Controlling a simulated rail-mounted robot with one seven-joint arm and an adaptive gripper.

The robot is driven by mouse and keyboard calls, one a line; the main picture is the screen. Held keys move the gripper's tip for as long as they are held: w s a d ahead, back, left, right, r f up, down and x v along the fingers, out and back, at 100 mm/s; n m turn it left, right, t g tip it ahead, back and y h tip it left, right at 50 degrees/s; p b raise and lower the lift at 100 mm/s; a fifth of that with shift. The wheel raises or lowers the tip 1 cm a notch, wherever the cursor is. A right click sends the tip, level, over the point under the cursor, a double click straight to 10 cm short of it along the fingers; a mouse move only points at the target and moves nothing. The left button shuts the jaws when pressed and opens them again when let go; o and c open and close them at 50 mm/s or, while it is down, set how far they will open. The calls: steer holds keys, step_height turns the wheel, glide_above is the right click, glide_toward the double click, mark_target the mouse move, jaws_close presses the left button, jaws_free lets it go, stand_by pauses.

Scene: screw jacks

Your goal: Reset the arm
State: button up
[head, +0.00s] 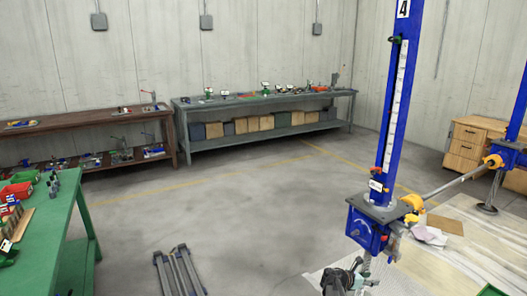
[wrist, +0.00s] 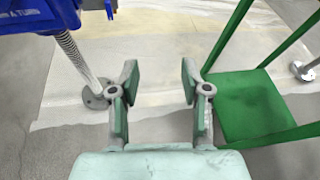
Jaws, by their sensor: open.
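My gripper (wrist: 158,97) shows in the wrist view with its two pale green fingers spread wide apart. In the head view, part of my arm's end (head: 342,279) shows at the bottom, beside the lower part of a blue screw jack (head: 367,232). The jack also shows at the upper left of the wrist view (wrist: 40,18), with its threaded screw going down to a round foot on the floor. The fingers look apart from the jack.
A green frame with a flat panel (wrist: 250,107) stands right of the gripper. A shaft (head: 455,183) joins the jack to a second blue jack (head: 506,158). A green table (head: 52,235) is at left; workbenches line the back wall. The middle floor is mostly clear.

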steer(key=s+a+f+m+g+y, duration=0.2)
steer(key=s+a+f+m, duration=0.3)
steer(key=s, duration=0.5)
steer(key=s+a+f+m+g+y, duration=0.25)
steer(key=s+a+f+m, duration=0.2)
steer(key=s+f, duration=0.35)
steer(key=s+a+f+m+g+y, duration=0.1)
steer(key=s+a+f+m+y, duration=0.4)
steer(key=s, duration=0.6)
steer(key=s+a+m+g+y, duration=0.1)
steer(key=s+a, duration=0.4)
steer(key=s, duration=0.6)
steer(key=s+a+f+m+g+y, duration=0.1)
steer(key=s+a+m, duration=0.3)
steer(key=s, duration=0.7)
steer(key=s+a+f+m+g+y, duration=0.1)
steer(key=s+a, duration=0.4)
steer(key=s, duration=0.6)
steer(key=shift+s+a+m+g+y, duration=0.3)
steer(key=shift+m+g+y, duration=0.25)
steer(key=shift+m+g, duration=0.65)
steer(key=shift+w+f, duration=0.1)
